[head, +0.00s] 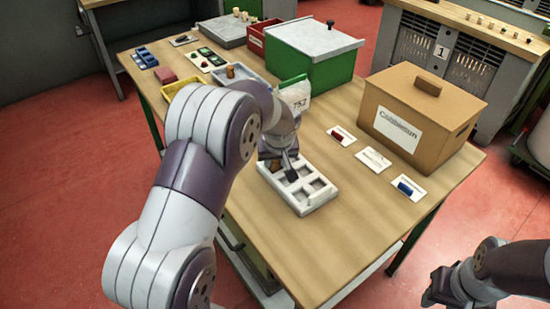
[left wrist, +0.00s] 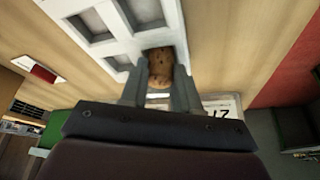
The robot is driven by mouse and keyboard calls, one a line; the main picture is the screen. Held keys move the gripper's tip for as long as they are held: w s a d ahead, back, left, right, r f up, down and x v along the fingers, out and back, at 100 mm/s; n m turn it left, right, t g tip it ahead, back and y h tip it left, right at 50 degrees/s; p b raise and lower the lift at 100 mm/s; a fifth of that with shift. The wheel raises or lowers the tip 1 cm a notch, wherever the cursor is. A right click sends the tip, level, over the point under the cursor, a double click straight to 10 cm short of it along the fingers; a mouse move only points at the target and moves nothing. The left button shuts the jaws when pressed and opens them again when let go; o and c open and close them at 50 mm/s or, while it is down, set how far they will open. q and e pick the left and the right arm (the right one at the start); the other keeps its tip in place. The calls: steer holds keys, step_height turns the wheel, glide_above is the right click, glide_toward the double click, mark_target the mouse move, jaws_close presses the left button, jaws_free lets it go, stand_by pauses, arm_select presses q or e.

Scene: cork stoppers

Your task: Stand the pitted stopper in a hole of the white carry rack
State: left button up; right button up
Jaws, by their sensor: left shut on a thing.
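The white carry rack (head: 322,203) lies on the table with square holes; it also fills the upper left of the left wrist view (left wrist: 124,47). My left gripper (head: 290,168) is over the rack's far side. In the left wrist view my left gripper (left wrist: 160,88) is shut on a brown, dark-spotted cork, the pitted stopper (left wrist: 160,66). The stopper's far end is at a corner hole of the rack; how deep it sits I cannot tell. My right gripper (head: 442,288) is off the table at the lower right, its fingers unclear.
A green box with a grey lid (head: 318,70) and a cardboard box (head: 400,120) stand beyond the rack. A number sign (head: 297,95) is close behind my left gripper. Small cards (head: 373,159) lie to the right. The near right of the table is clear.

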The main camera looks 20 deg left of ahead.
arm_select(q)
steer(key=shift+f, duration=0.2)
steer(key=o, duration=1)
steer(key=shift+s+r, duration=0.1)
steer(key=shift+r, duration=0.55)
steer(key=v, duration=1.1)
steer(key=s+d+f+m, duration=0.1)
steer(key=s+f+m, duration=0.1)
steer(key=s, duration=0.4)
steer(key=s+d+f+m+g+h, duration=0.1)
steer(key=s+f+m, duration=0.1)
steer(key=s+f, duration=0.3)
steer(key=s+d+f+m+g+h, duration=0.1)
steer(key=s+d+f+m, duration=0.1)
steer(key=s, duration=0.5)
steer(key=shift+s+d+f+m, duration=0.15)
steer(key=shift+f+m, duration=0.15)
steer(key=shift+f, duration=0.5)
